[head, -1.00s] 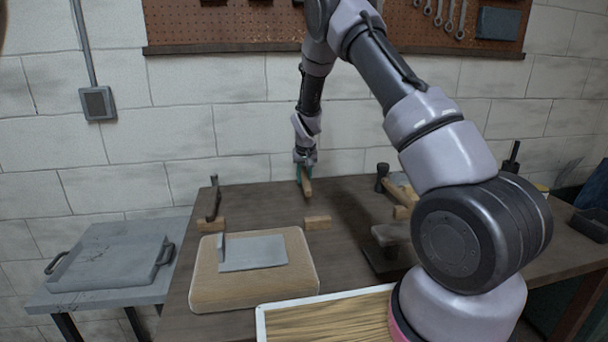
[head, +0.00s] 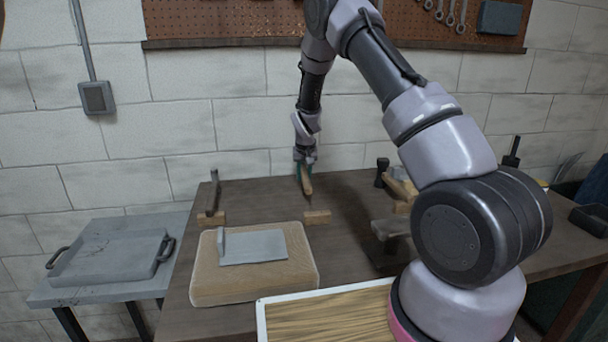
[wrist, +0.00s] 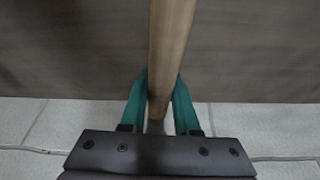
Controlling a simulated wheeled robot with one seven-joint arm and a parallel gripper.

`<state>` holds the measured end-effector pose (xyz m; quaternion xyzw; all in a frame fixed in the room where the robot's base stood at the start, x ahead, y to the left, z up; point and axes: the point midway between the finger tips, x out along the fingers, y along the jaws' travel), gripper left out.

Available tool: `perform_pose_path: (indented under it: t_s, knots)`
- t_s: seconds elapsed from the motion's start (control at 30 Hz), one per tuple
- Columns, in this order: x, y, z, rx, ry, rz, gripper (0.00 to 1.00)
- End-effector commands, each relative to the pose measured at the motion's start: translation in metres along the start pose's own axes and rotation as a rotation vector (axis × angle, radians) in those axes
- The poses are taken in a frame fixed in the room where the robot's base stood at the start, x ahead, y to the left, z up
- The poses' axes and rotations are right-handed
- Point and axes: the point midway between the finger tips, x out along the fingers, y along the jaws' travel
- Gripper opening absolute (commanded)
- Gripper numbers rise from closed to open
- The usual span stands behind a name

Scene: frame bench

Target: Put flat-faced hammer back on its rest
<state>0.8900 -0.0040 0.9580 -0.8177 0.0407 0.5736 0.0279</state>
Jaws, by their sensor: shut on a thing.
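My gripper (head: 305,160) is above the far edge of the bench, with its green fingers shut on a wooden handle (head: 307,183). In the wrist view the gripper (wrist: 159,100) has the handle (wrist: 168,50) between its fingers, and the handle runs out of the top of the picture. The tool's head is not visible, so I cannot tell its face. A small wooden block (head: 317,217) stands just below the handle in the head view, and another block (head: 211,219) stands to the left. I cannot tell whether the handle touches the near block.
A dark-headed tool (head: 212,192) stands at the left block. A dark hammer head (head: 382,172) is at right, beside pale wood pieces. A board (head: 208,286) with a grey plate (head: 258,248) lies in front. A framed wooden panel (head: 330,318) is at the near edge.

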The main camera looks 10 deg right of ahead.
Motion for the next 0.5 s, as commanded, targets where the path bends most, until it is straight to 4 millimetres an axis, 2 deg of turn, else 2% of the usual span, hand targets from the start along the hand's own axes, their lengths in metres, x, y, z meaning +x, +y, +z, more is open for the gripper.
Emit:
perform_pose_path:
  t_s: [0.5]
  knots:
    - [0.0095,-0.0001,0.0031,0.000,0.001,0.000,0.00]
